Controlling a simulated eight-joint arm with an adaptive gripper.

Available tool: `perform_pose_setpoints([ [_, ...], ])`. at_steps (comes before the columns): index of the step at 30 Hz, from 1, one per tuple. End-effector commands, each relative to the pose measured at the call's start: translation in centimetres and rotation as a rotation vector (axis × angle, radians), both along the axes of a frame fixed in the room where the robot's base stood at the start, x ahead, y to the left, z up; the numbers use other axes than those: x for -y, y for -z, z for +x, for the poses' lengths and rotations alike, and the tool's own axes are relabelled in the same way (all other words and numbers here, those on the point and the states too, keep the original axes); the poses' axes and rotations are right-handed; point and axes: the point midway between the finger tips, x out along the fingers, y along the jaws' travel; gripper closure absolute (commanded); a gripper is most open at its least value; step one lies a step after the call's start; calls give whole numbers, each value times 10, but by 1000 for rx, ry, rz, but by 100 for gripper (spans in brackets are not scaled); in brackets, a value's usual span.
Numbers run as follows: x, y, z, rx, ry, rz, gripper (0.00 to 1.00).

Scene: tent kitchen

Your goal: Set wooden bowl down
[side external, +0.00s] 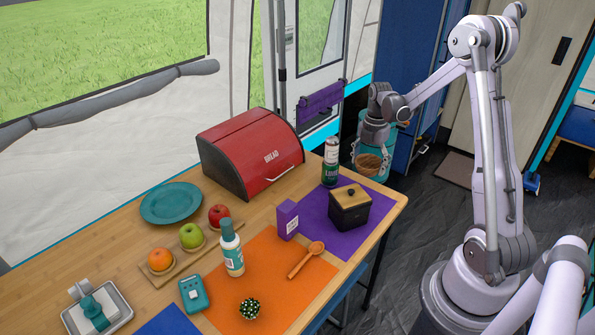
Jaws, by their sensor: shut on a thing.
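The wooden bowl (368,164) is small and brown. It hangs at the fingertips of my gripper (370,149), which points down and is shut on it. In this view they appear just past the table's far right end, in front of a teal container (380,141). The exact grip on the rim is too small to make out. The bowl looks roughly upright, and its height above the floor or table cannot be told from this one view.
The wooden table (391,208) carries a green can (330,163), a dark lidded pot (349,208) on a purple mat (315,208), a red bread box (250,152), a bottle (231,250) and a wooden spoon (305,260). Bare orange mat (285,295) shows near the front.

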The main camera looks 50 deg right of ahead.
Motion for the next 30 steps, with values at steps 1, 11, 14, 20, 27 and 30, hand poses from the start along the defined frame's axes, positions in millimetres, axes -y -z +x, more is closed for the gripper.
perform_pose_setpoints([
  [1, -14, 0, 18, 0, -16, 0, 57],
  [11, -77, -1, 79, 0, -41, 0, 57],
  [14, -85, -1, 87, 0, -43, 0, 57],
  [20, -105, 13, 105, 0, -47, 0, 57],
  [27, -140, 41, 137, 0, -47, 0, 57],
  [30, -153, 53, 150, 0, -47, 0, 57],
])
